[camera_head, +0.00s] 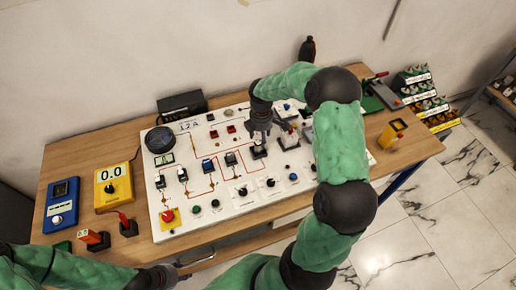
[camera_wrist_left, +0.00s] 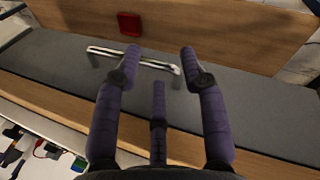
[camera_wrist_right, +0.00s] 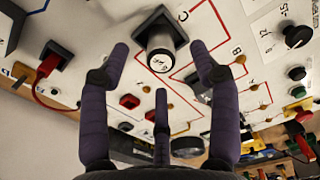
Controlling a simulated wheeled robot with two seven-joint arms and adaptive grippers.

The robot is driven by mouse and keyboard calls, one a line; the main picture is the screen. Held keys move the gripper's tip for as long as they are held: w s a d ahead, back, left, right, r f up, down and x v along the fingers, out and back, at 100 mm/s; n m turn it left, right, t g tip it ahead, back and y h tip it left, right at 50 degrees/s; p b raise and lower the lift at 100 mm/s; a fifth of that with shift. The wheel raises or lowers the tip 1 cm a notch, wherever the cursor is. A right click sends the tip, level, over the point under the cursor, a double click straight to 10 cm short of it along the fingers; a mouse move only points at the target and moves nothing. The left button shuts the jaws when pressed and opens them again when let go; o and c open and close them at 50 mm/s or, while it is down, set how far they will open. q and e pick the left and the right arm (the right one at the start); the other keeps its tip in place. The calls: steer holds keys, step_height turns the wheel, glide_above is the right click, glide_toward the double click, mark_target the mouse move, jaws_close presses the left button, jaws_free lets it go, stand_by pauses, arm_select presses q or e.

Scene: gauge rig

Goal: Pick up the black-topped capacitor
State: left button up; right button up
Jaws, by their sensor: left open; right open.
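My right gripper (camera_head: 270,136) is open over the upper middle of the white circuit board (camera_head: 222,207). In the head view the gripper partly hides this area. Black-topped parts (camera_head: 231,159) also stand on the board further left. My left gripper (camera_head: 174,275) is open and empty by the table's front edge.
A yellow meter (camera_head: 113,188) and a blue meter (camera_head: 62,206) stand at the left. A black box (camera_head: 182,104) is behind the board. Labelled racks (camera_head: 418,90) and a yellow block (camera_head: 393,133) are at the right. A drawer handle (camera_wrist_left: 132,58) shows in the left wrist view.

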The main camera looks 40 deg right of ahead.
mark_target(259, 143)
steer(key=shift+w+a+f+b, duration=0.1)
steer(key=shift+w+f, duration=0.05)
steer(key=shift+f, duration=0.9)
steer(key=shift+w+a+f+b, duration=0.1)
steer(key=shift+w+f, duration=0.05)
steer(key=shift+f, duration=0.85)
steer(key=shift+w+f+b, duration=0.1)
steer(key=shift+w+f, duration=0.05)
steer(key=shift+f, duration=0.9)
steer(key=shift+c, duration=0.2)
steer(key=c, duration=1.2)
